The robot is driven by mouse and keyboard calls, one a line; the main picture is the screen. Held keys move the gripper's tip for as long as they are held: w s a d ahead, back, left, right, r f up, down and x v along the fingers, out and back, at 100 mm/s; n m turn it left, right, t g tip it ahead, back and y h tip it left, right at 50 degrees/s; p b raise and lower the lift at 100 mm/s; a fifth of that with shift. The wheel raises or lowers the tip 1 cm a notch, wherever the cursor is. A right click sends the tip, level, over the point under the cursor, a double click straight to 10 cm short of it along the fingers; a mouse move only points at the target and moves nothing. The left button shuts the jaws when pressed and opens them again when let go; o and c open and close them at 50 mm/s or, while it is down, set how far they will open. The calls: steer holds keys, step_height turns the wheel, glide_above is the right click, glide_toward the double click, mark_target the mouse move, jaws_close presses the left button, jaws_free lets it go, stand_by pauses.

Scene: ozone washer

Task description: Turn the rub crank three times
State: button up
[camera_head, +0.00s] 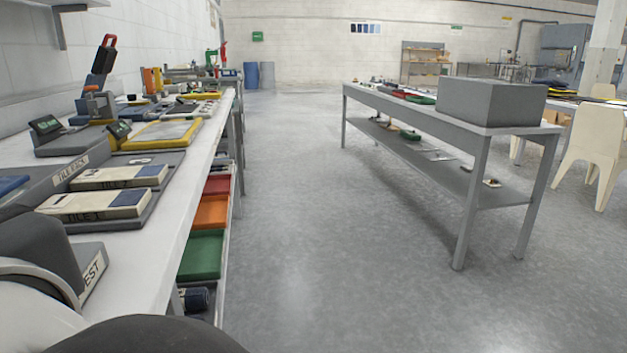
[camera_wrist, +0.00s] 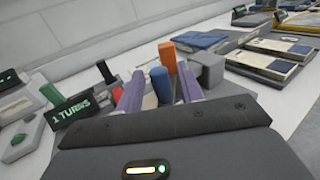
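In the wrist view, a digital display (camera_wrist: 71,108) reads "1 TURNS" in green, left of my gripper. My gripper (camera_wrist: 161,76) has two purple-sided fingers held apart. A blue upright cylinder (camera_wrist: 160,86) shows between the fingers with a gap on each side; its base is hidden. It looks like the crank's handle, but the crank arm is not clear. An orange upright post (camera_wrist: 167,57) stands just behind it. My gripper does not show in the head view, and I cannot pick out the crank there for certain.
A grey block (camera_wrist: 207,70) stands right of the fingers. A green-tipped part (camera_wrist: 51,93) and a red part (camera_wrist: 117,94) are at left. The long white bench (camera_head: 160,250) runs along the wall, holding trays and devices. The aisle floor (camera_head: 300,220) is clear up to a grey table (camera_head: 480,190).

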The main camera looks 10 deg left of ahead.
steer(key=s+d, duration=0.1)
steer(key=d, duration=0.6)
steer(key=shift+s+d+p, duration=0.25)
steer(key=shift+d+p, duration=0.05)
